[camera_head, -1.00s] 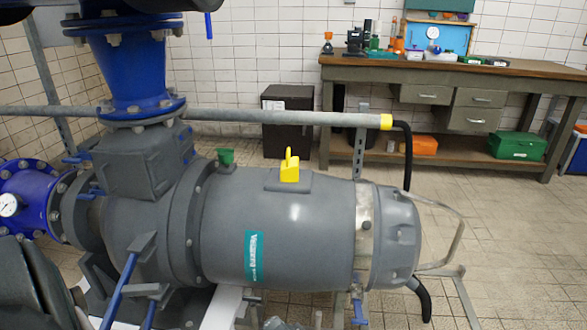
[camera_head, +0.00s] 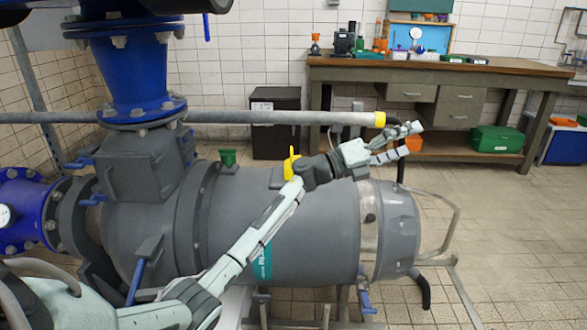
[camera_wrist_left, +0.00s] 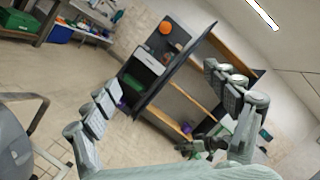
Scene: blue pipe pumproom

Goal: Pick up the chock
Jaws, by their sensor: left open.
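I see nothing that I can name for certain as the chock. A small yellow piece (camera_head: 290,163) with an upright fin stands on top of the grey pump motor (camera_head: 320,225); its lower right side is partly hidden by my left arm. My left gripper (camera_head: 407,141) is open and empty, reaching over the motor's right end with its fingers pointing right. In the left wrist view, the open fingers of the left gripper (camera_wrist_left: 160,88) are spread wide with nothing between them. My right gripper is not in view.
A horizontal grey pipe (camera_head: 290,118) with a yellow end band runs behind the motor. A workbench (camera_head: 430,72) with tools stands at the back right. A dark shelf unit (camera_wrist_left: 180,90) shows in the left wrist view. The tiled floor at right is clear.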

